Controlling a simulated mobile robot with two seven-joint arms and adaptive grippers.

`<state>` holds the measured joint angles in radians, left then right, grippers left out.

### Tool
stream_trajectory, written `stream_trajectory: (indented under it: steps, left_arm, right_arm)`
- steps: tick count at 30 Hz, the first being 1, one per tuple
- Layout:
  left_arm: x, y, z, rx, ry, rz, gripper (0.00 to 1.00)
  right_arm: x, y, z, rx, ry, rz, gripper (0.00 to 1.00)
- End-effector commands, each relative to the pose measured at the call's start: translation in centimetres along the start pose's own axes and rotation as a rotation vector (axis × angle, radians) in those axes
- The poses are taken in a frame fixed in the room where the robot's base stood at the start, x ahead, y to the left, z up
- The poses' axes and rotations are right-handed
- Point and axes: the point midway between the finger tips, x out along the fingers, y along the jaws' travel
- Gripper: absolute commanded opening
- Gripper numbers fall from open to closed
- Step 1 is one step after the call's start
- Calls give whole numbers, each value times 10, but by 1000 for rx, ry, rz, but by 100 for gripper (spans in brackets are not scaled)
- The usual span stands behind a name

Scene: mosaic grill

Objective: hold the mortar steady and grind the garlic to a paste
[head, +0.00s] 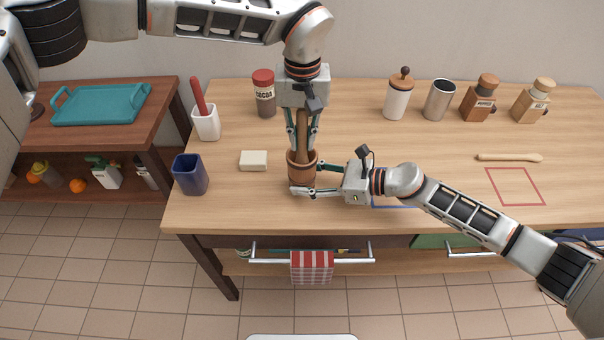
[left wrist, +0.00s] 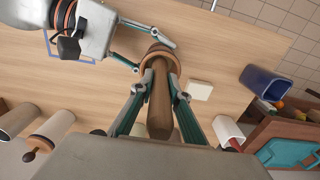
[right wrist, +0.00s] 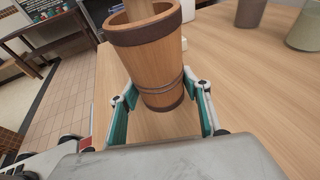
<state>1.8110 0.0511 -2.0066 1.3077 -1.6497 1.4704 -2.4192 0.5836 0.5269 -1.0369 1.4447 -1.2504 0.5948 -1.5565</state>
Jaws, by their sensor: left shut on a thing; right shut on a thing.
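The wooden mortar (head: 301,168) stands upright on the table near its front edge. My right gripper (head: 304,180) comes from the right and is shut around the mortar's lower part; the right wrist view shows its fingers on both sides of the mortar (right wrist: 150,65). The wooden pestle (head: 303,122) stands upright with its lower end inside the mortar. My left gripper (head: 303,135) points down from above and is shut on the pestle, which also shows in the left wrist view (left wrist: 160,100). The garlic is not visible; the mortar's inside is hidden.
A pale block (head: 253,160) lies left of the mortar. A blue cup (head: 190,174), a white holder (head: 206,122) and a cocoa jar (head: 264,93) stand further left and behind. Canisters and grinders (head: 478,98) line the back right. A red outline (head: 515,186) on the right is empty.

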Motion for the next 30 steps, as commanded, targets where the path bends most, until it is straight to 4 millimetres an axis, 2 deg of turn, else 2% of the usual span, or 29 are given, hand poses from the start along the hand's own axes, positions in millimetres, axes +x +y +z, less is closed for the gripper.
stream_trajectory:
  steps: [30]
  left_arm:
    - [-75, -1, -1, -1, 2, 0, 0]
  right_arm:
    - [0, 1, 0, 0, 0, 1, 18]
